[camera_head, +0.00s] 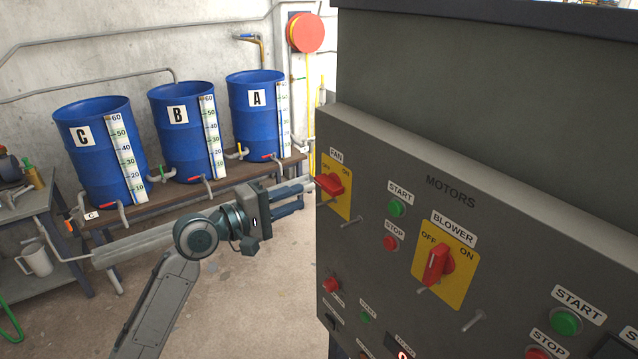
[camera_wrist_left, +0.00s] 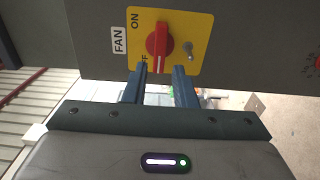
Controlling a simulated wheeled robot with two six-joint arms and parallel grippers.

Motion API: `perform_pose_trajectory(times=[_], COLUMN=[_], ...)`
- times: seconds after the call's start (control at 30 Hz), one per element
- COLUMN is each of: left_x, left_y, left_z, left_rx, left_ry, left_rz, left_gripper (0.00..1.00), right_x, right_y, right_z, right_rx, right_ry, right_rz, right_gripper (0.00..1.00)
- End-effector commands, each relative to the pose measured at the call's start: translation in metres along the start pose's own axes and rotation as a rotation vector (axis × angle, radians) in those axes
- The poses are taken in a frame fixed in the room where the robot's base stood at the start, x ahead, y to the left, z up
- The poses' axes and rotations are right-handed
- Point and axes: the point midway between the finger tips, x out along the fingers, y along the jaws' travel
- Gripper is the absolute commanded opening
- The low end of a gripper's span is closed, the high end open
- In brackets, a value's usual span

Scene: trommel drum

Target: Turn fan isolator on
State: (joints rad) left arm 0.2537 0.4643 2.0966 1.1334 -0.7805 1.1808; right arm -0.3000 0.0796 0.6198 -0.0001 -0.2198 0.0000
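The fan isolator is a red rotary knob (camera_head: 330,184) on a yellow plate marked OFF and ON, under a FAN label, at the panel's left edge. In the left wrist view the knob (camera_wrist_left: 159,42) shows a white line on its handle at the end toward OFF. My left gripper (camera_head: 306,195) is level in front of the panel's left edge, pointing at the knob. My right gripper is not in view.
The grey motors panel (camera_head: 440,200) fills the right side, with a blower isolator (camera_head: 438,264), green start and red stop buttons, and small metal pegs standing out. A peg (camera_wrist_left: 188,45) sits beside the fan knob. Blue drums (camera_head: 185,132) stand on a bench behind my left arm.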

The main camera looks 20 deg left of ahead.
Motion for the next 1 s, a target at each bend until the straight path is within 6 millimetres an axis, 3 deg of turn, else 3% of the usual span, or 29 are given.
perform_pose_trajectory(times=[0.5,0.9,1.0], left_x=[0.062,0.068,0.068], left_y=[0.002,0.000,0.000], left_z=[0.000,0.001,0.001], left_rx=[-0.002,0.000,0.000], left_ry=[-0.001,-0.001,-0.001], left_rz=[0.000,-0.001,-0.001], left_gripper=[0.25,0.25,0.07], right_x=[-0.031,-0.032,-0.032], right_y=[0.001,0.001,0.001], right_z=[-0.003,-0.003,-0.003], right_rx=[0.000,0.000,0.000], right_ry=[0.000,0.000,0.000], right_rz=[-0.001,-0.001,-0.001], right_gripper=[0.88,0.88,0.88])
